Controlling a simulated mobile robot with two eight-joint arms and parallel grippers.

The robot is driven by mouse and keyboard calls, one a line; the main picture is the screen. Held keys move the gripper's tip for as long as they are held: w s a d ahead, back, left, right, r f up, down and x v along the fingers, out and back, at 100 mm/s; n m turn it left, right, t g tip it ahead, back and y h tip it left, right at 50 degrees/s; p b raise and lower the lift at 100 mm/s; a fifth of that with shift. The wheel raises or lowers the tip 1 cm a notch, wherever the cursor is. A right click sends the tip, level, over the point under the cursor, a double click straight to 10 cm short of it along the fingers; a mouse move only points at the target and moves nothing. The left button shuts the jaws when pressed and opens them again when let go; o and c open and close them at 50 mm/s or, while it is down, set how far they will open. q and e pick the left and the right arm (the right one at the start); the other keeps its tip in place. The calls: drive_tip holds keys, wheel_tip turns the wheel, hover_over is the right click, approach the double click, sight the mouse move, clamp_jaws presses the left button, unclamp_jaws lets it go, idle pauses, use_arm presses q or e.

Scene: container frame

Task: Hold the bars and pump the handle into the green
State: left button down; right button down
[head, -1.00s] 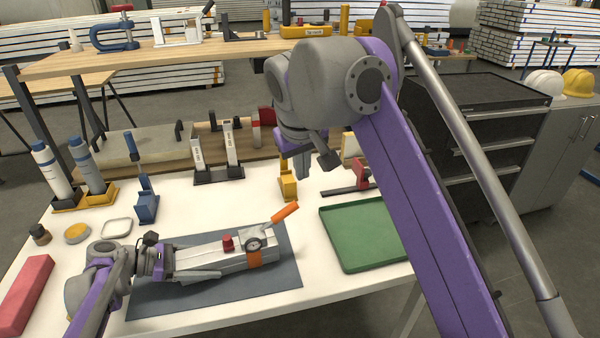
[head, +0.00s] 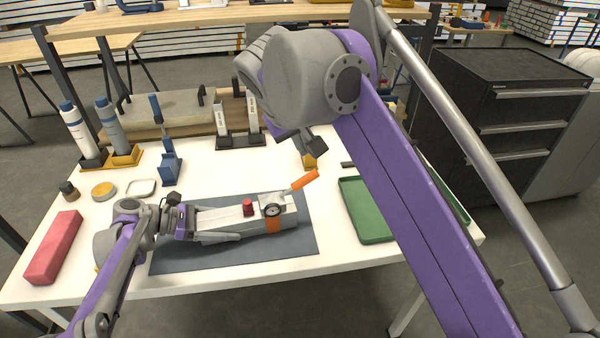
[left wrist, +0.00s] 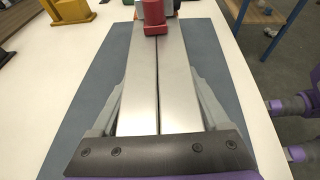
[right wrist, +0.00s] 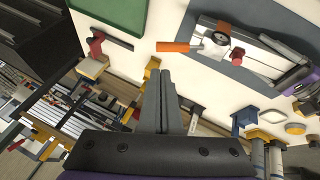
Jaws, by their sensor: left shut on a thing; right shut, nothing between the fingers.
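A pair of silver bars (head: 222,217) lies on a dark grey mat (head: 200,259), with a red knob (head: 248,208), a round gauge (head: 272,210) and an orange pump handle (head: 305,181) at the right end. The handle is tilted up to the right. My left gripper (head: 196,220) is shut on the bars; they run away from it in the left wrist view (left wrist: 145,80).
A green tray (head: 366,212) lies right of the mat. A red block (head: 53,246), a yellow tin (head: 104,189) and bottles (head: 108,124) stand at the left. A blue clamp stand (head: 170,168) and upright bars (head: 252,117) are behind the mat.

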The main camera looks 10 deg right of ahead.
drive_tip(key=a+t+h, duration=0.1)
drive_tip(key=a+t, duration=0.1)
drive_tip(key=a, duration=0.4)
drive_tip(key=shift+s+h, duration=0.4)
hover_over(299, 186)
drive_tip(key=a, duration=0.2)
drive_tip(key=f, duration=0.7)
drive_tip(key=shift+w+f, duration=0.1)
drive_tip(key=shift+w, duration=0.3)
drive_tip(key=shift+s+d+f, duration=0.15)
drive_tip(key=shift+d+f, duration=0.15)
drive_tip(key=shift+f, duration=0.25)
drive_tip(key=shift+s+d+f, duration=0.1)
drive_tip(key=shift+d+f, duration=0.2)
drive_tip(key=shift+f, duration=0.2)
drive_tip(key=shift+s+d+f, duration=0.15)
drive_tip(key=shift+d+f, duration=0.15)
drive_tip(key=shift+f, duration=0.3)
drive_tip(key=shift+d, duration=0.1)
